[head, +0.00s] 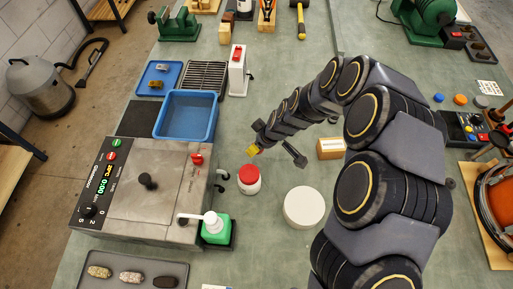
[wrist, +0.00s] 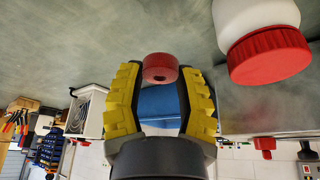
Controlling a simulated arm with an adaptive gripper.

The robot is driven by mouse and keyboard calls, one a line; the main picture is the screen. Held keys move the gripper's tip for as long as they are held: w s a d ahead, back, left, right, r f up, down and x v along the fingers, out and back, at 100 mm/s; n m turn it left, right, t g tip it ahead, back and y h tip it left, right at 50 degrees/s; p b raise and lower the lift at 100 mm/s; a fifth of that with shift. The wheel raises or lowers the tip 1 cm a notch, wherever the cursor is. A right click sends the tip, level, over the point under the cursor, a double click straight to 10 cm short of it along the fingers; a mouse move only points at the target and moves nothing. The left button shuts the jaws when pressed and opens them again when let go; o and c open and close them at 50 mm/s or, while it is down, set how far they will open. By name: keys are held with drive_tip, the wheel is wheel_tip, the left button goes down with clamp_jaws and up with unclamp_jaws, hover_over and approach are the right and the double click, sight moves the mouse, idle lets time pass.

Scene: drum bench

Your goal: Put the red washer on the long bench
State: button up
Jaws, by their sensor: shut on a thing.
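My gripper (head: 256,150) is above the grey-green bench top (head: 268,240) in the head view, just behind a white jar. In the wrist view my gripper (wrist: 160,72) is shut, with its yellow fingers on either side of the small red washer (wrist: 160,66). The washer is held at the fingertips and is hidden in the head view. The bench top (wrist: 80,45) also shows in the wrist view. This long grey-green surface appears to be the long bench.
A white jar with a red lid (head: 249,174) stands close to my gripper. A round white object (head: 304,207) and a small box (head: 330,149) are right. Bare bench lies between.

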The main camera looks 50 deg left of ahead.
drive_tip(key=shift+w+a+f, duration=0.25)
drive_tip(key=shift+a+f, duration=0.15)
drive_tip(key=shift+f, duration=0.2)
drive_tip(key=shift+w+a+f, duration=0.2)
drive_tip(key=shift+a+f, duration=0.2)
drive_tip(key=shift+f, duration=1.6)
drive_tip(key=shift+f, duration=0.15)
drive_tip(key=o, duration=0.7)
drive_tip(key=shift+c, duration=0.2)
drive_tip(key=v, duration=1.2)
